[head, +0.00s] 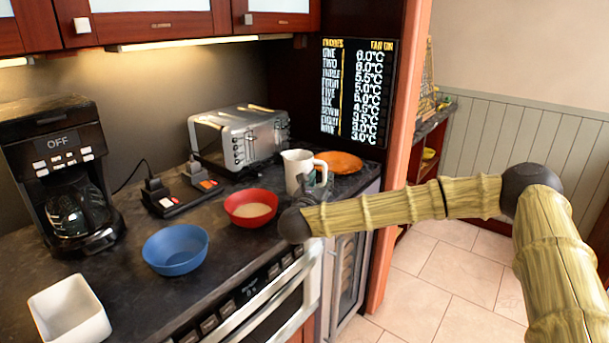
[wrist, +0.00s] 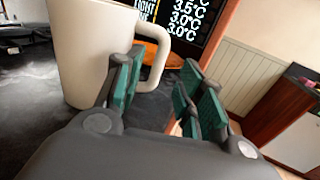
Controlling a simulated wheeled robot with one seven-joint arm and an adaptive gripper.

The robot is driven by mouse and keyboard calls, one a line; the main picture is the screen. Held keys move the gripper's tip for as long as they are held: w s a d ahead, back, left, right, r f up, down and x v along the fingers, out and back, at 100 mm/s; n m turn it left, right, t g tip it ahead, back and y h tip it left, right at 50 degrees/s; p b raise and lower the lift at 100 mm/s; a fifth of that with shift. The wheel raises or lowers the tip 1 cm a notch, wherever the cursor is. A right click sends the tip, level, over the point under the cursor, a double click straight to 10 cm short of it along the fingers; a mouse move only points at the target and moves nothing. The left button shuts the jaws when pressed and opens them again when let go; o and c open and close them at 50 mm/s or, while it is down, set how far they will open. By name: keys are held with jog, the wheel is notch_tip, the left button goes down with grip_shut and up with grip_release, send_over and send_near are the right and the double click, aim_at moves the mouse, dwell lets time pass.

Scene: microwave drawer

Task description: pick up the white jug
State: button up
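The white jug (head: 296,165) stands upright on the dark counter, between the toaster and an orange plate. In the wrist view the jug (wrist: 85,50) is close at the left, with its handle (wrist: 161,50) towards the right. My gripper (wrist: 162,78) is open, with green-padded fingers apart. The left fingers overlap the jug's right side in the picture, and the handle shows between the left and right fingers. I cannot tell whether any finger touches the jug. In the head view my gripper (head: 312,186) is at the jug's near side, partly hidden by my arm.
A red bowl (head: 251,207), a blue bowl (head: 176,250) and a white square bowl (head: 69,312) line the counter's front. A toaster (head: 240,137) stands behind the jug, an orange plate (head: 339,162) to its right. A coffee maker (head: 63,170) is at left. A menu board (head: 357,92) hangs behind.

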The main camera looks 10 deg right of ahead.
aim_at(324, 174)
jog(key=shift+p+x, duration=0.85)
jog(key=shift+x, duration=2.05)
grip_shut()
